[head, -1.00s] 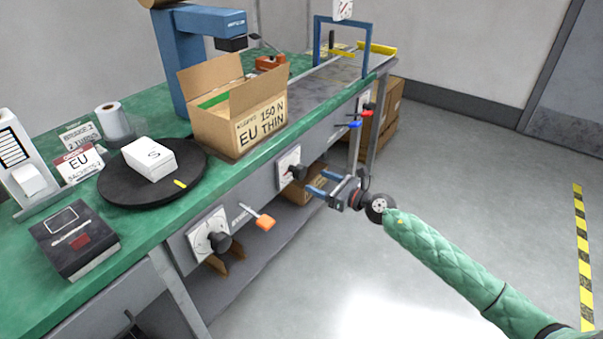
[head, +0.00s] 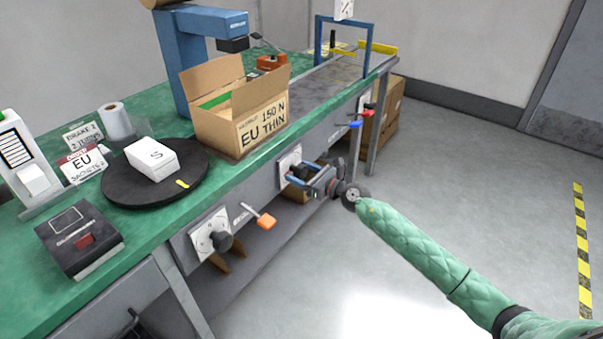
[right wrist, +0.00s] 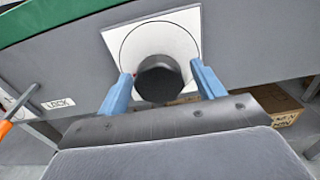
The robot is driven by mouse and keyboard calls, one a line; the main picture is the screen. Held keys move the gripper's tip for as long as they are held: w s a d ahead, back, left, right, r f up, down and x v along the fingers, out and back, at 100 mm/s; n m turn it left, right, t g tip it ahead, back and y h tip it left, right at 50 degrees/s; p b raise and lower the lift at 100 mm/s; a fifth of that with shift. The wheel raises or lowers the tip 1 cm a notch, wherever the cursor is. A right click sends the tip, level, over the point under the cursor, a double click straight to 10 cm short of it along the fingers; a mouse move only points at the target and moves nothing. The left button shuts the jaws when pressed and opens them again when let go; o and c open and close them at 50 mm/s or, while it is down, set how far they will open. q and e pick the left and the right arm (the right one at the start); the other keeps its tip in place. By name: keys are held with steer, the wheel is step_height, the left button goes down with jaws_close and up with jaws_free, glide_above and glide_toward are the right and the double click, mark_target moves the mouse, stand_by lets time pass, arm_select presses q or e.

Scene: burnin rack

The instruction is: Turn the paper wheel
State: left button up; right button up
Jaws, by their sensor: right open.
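A black round knob (right wrist: 158,78) on a white square plate (head: 290,158) sits on the bench's grey front panel, below the green top. My right gripper (head: 298,172) is at this knob, its blue fingers open. In the right wrist view one finger is on each side of the knob, with gaps showing; contact cannot be told. A second black knob (head: 221,241) on a white plate (head: 203,232) is further left on the panel. No readable label tells which knob is the paper wheel. My left gripper is not in view.
An orange-tipped lever (head: 264,221) sticks out between the two knobs, beside a LOCK label (right wrist: 58,103). Red and blue levers (head: 356,125) are further right. Cardboard boxes (head: 384,118) stand under the bench's far end. The floor to the right is clear.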

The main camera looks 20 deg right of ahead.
steer(key=shift+c, duration=0.2)
steer(key=c, duration=0.9)
steer(key=shift+r+m+p, duration=0.1)
steer(key=shift+m+p, duration=0.2)
steer(key=shift+p, duration=0.1)
steer(key=shift+c, duration=0.2)
steer(key=m+p, duration=0.2)
steer(key=shift+r+m+p, duration=0.1)
steer(key=shift+m+p, duration=1.05)
steer(key=shift+m, duration=0.05)
steer(key=m+p, duration=0.4)
steer(key=shift+r, duration=0.1)
steer(key=m+p, duration=0.3)
steer(key=m, duration=0.2)
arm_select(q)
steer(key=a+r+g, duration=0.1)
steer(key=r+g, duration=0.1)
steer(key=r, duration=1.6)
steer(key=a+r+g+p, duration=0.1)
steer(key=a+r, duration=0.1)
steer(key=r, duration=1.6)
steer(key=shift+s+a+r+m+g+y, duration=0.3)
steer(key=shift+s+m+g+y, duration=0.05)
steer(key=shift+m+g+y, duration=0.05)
arm_select(e)
steer(key=shift+m, duration=1)
